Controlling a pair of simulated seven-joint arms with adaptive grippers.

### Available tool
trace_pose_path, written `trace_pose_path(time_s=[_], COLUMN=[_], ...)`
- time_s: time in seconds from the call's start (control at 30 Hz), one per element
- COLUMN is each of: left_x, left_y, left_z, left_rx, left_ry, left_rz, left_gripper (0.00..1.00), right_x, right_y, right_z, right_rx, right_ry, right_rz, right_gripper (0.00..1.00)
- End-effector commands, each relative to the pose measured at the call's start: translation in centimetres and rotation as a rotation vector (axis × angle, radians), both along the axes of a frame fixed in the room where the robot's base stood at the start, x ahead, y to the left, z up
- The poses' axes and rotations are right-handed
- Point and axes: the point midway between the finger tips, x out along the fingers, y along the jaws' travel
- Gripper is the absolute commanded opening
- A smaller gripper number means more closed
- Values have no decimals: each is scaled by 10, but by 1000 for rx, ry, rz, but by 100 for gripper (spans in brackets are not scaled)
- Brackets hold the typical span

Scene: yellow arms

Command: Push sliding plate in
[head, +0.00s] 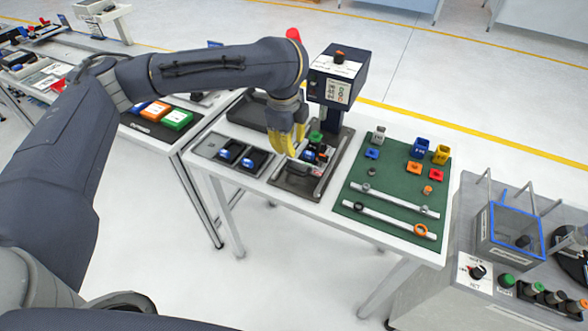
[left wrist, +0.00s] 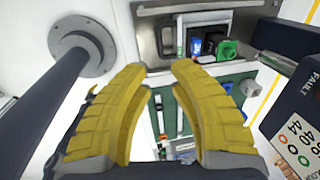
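The sliding plate seems to be the grey-brown metal plate (head: 290,185) in the middle of the white table, at the foot of a dark machine (head: 335,82). A green part and blue and dark parts sit on it. In the left wrist view a grey metal plate (left wrist: 150,40) shows at the top, beyond my fingers. My left gripper (head: 287,152) points down over the plate with yellow fingers. In the left wrist view its fingertips (left wrist: 160,68) are apart with nothing between them. Contact with the plate cannot be told. My right gripper is not in view.
A green mat (head: 392,200) with small coloured blocks, rings and two white rails lies to the right. A grey tray (head: 207,146) with blue-and-black parts lies left of the plate. A grey console (head: 455,270) with knobs and a clear box stands at far right.

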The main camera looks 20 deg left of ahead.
Motion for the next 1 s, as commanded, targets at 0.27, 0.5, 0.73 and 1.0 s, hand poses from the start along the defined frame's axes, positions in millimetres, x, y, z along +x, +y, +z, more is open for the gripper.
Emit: trace_pose_path(time_s=[0.27,0.5,0.73,1.0], left_x=[6,12,17,21], left_y=[-1,-2,-3,-3], left_z=[-43,-77,-105,-122], left_rx=[-1,-1,-1,-1], left_ry=[4,3,2,0], left_rz=[1,1,2,1], left_gripper=[20,20,20,20], right_x=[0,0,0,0], right_y=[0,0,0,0], right_z=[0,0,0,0], right_rx=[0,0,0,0], right_ry=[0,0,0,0], right_rz=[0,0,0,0], right_gripper=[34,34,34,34])
